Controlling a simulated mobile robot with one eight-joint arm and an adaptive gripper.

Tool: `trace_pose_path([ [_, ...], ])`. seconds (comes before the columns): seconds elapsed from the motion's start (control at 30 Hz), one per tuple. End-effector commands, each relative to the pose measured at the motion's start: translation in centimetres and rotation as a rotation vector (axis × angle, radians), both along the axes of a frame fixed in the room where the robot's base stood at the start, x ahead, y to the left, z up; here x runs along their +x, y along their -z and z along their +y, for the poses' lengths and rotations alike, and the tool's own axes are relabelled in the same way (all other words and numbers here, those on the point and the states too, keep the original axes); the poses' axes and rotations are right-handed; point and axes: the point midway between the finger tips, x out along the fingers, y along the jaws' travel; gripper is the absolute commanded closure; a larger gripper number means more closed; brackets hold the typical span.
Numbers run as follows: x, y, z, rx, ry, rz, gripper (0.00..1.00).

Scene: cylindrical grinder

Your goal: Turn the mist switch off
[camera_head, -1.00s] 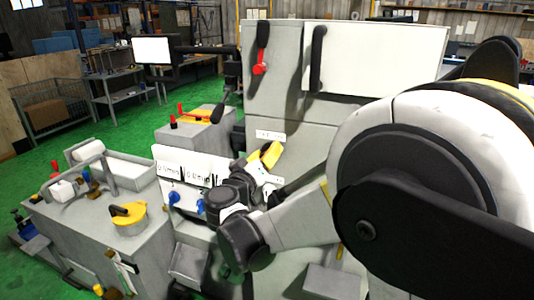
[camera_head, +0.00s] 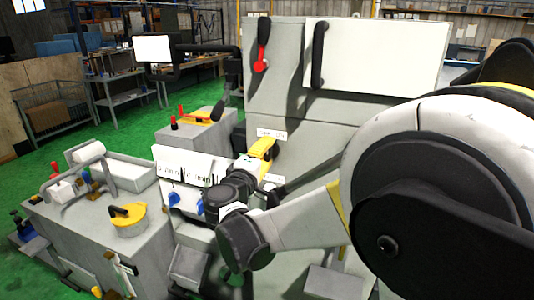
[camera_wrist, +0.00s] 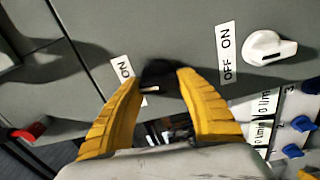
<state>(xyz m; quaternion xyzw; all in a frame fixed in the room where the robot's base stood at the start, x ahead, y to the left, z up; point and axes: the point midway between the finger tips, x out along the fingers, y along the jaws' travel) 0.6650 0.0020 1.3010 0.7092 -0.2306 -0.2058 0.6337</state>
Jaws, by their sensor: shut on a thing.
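My gripper (camera_wrist: 161,77) has its two yellow fingers shut on a dark round knob (camera_wrist: 158,72) on the grey machine panel. The knob has a small pale mark. A label (camera_wrist: 123,70) beside it is partly covered by the left finger; "ON" shows on it. In the head view my gripper (camera_head: 262,148) is at the panel just below a white label (camera_head: 272,134), and the knob is hidden there. I cannot read whether this knob is named as the mist switch.
A white knob (camera_wrist: 270,47) with an "OFF ON" label (camera_wrist: 229,52) is to the right in the wrist view. Blue knobs (camera_wrist: 302,123) are lower right. A red lever (camera_wrist: 28,132) is at the lower left. In the head view, a yellow-covered unit (camera_head: 128,219) is left.

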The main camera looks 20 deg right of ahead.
Motion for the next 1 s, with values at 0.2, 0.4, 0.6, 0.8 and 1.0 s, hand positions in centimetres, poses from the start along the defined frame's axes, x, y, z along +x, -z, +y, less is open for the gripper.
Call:
trace_pose_path([
  [0.2,0.07,-0.02,0.02,-0.071,-0.001,0.050,0.88],
  [0.4,0.07,-0.02,0.02,-0.102,-0.001,0.071,0.88],
  [0.6,0.07,-0.04,0.02,-0.106,-0.001,0.075,0.88],
  [0.8,0.07,-0.04,0.03,-0.106,-0.001,0.075,0.88],
  [1.0,0.05,0.00,0.01,-0.105,-0.001,0.075,0.35],
])
